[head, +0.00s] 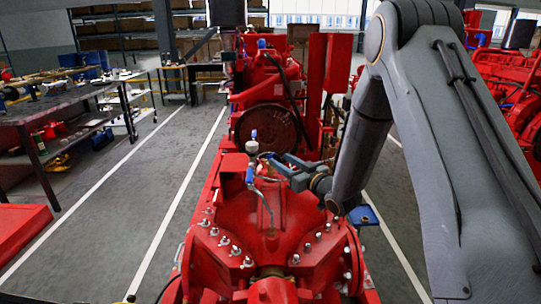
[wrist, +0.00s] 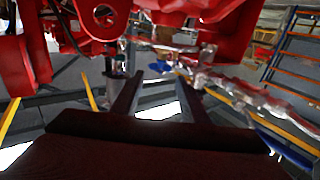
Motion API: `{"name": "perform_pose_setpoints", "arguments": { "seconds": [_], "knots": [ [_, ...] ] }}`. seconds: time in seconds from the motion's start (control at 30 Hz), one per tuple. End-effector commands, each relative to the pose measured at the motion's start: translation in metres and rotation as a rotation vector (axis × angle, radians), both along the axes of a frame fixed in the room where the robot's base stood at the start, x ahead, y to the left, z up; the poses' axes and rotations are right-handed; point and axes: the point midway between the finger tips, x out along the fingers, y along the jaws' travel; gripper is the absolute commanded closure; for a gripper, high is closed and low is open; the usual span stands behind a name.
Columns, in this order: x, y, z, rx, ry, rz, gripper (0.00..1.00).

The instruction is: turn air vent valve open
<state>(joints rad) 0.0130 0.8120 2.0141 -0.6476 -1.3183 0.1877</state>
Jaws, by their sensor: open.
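The air vent valve appears to be the small blue lever (head: 249,175) on a thin bent metal pipe (head: 265,202) rising from the top of the red pump casing (head: 235,215) in the head view. My gripper (head: 268,158) reaches in from the right, just above and right of the blue lever; I cannot tell whether it touches it. In the wrist view my gripper (wrist: 158,88) is open, with two dark fingers apart and nothing clearly held between them. A small blue patch (wrist: 160,67) shows beyond the fingertips; I cannot tell whether it is the lever.
A white-topped gauge or fitting (head: 253,143) stands close by my fingers. Behind is the red engine with a large dark flywheel (head: 268,127). Bolted flanges (head: 225,241) surround the casing. A workbench (head: 45,105) stands at left. Grey floor (head: 150,185) is clear left of the pumpset.

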Motion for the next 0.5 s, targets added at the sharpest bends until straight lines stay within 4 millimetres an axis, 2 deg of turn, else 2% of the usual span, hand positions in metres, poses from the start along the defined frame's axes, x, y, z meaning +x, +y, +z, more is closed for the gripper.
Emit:
{"name": "perform_pose_setpoints", "arguments": {
  "seconds": [0.5],
  "knots": [
    [0.055,0.039,0.001,-0.001,0.001,0.000,0.59]
  ]
}}
